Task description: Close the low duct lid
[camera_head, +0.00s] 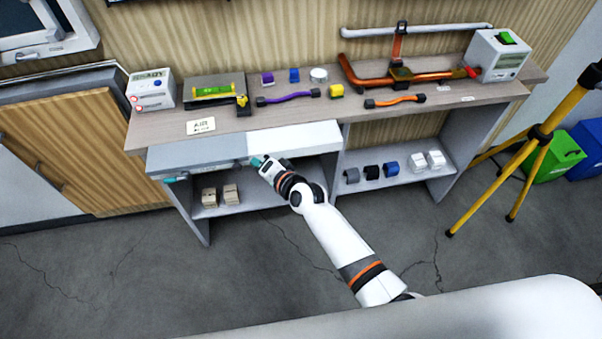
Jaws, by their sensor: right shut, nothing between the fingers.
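A low duct runs under the front of the workbench. Its left part is a grey panel (205,153) and its right part a brighter white panel (297,138). I cannot tell which of these is the lid, or how far it is open. A teal piece (176,179) shows at the left front edge. My right gripper (259,163) is shut and empty, with its teal tip at the front edge near where the two panels meet. I cannot tell whether it touches. The arm hides part of the space below.
Small blocks stand on the lower shelf (412,172). A yellow tripod (518,155) stands at right. The floor in front is clear.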

